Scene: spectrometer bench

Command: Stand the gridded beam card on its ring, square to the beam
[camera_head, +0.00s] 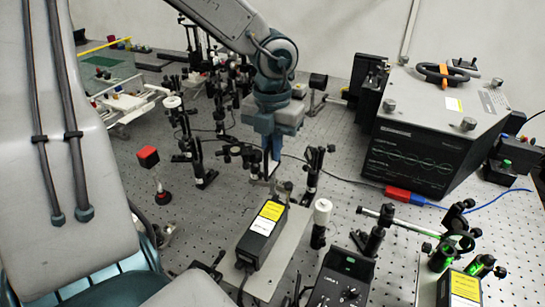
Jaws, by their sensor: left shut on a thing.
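My left gripper (271,158) points down over the middle of the perforated bench. It is shut on a small, thin, pale piece (272,168), which I take for the beam card. The piece is seen nearly edge-on and partly hidden by the fingers, so its grid cannot be made out. The card's ring on the bench cannot be told apart, nor whether the card touches anything. My right gripper is not in view.
Several black optic posts (200,170) crowd the left and behind. A white-topped post (321,220) and a black controller (342,280) are close at front right. A large black instrument (430,130) fills the right.

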